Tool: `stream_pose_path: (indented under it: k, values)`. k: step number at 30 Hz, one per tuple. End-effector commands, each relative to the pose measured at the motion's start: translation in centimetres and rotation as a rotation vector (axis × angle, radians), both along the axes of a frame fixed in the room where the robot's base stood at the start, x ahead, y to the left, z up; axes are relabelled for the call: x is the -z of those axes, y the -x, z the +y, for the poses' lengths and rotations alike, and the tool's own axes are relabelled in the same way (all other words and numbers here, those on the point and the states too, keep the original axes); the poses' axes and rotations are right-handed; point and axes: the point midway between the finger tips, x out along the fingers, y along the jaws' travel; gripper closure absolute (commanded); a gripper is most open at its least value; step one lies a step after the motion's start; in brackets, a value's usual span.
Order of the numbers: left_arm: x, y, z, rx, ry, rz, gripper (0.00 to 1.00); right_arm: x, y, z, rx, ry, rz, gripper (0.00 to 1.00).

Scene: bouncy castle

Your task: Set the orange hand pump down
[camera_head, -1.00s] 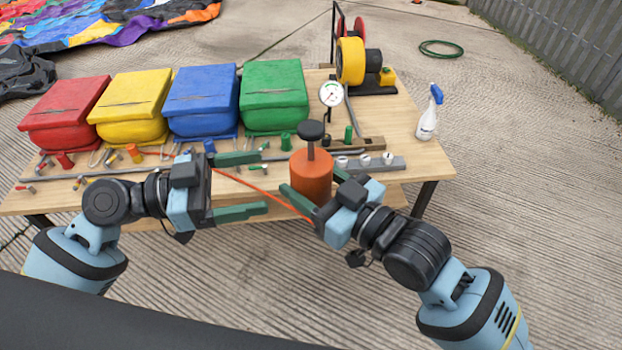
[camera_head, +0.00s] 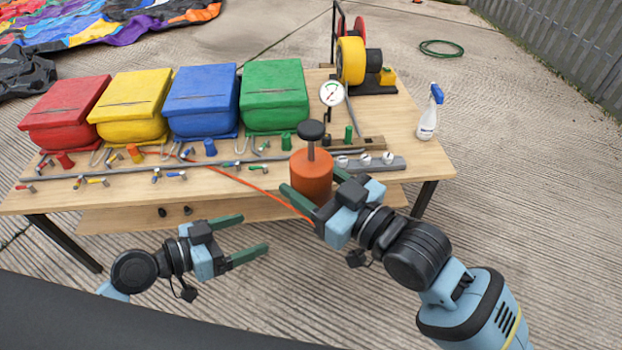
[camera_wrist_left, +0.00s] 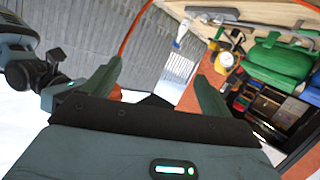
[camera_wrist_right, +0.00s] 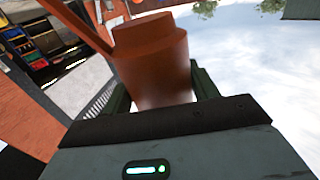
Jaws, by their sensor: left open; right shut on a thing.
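The orange hand pump (camera_head: 312,174) has a round orange body and a black knob on top. It stands upright at the front edge of the wooden table, right of the middle; whether its base touches the table is hidden. My right gripper (camera_head: 312,192) is shut on the pump's body from the front right. The pump body fills the space between its fingers in the right wrist view (camera_wrist_right: 155,70). An orange hose (camera_head: 262,189) runs from the pump leftward over the table. My left gripper (camera_head: 252,236) is open and empty, in front of and below the table edge.
Red, yellow, blue and green bins (camera_head: 275,95) line the back of the table (camera_head: 420,140). A grey pipe with several small valves (camera_head: 155,172) runs before them. A gauge (camera_head: 331,93), a yellow blower (camera_head: 351,62) and a spray bottle (camera_head: 430,112) stand to the right.

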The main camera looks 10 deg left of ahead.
Motion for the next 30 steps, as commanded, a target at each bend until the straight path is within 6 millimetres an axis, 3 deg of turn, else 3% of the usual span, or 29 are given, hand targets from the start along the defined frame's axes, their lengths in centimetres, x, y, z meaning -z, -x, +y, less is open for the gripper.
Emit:
stream_pose_path:
  k: [1,6,15,22,30]
  values:
    - [2.3,0.8,0.1,-0.048,-0.015,0.046,0.16,-0.2,0.0,0.0,0.000,-0.004,-0.004,0.78]
    - [9.4,3.9,1.0,-0.211,-0.097,0.168,0.16,-0.2,0.0,0.0,0.000,-0.003,-0.004,0.78]
    - [18.5,12.4,1.5,-0.420,-0.256,0.316,0.16,-0.2,0.0,0.0,0.000,-0.003,-0.004,0.78]
    - [21.6,17.9,1.0,-0.485,-0.344,0.359,0.16,-0.2,0.0,0.0,0.000,-0.003,-0.004,0.78]
    - [22.3,19.8,0.7,-0.499,-0.376,0.366,0.16,-0.2,0.0,0.0,0.000,-0.003,-0.004,0.78]
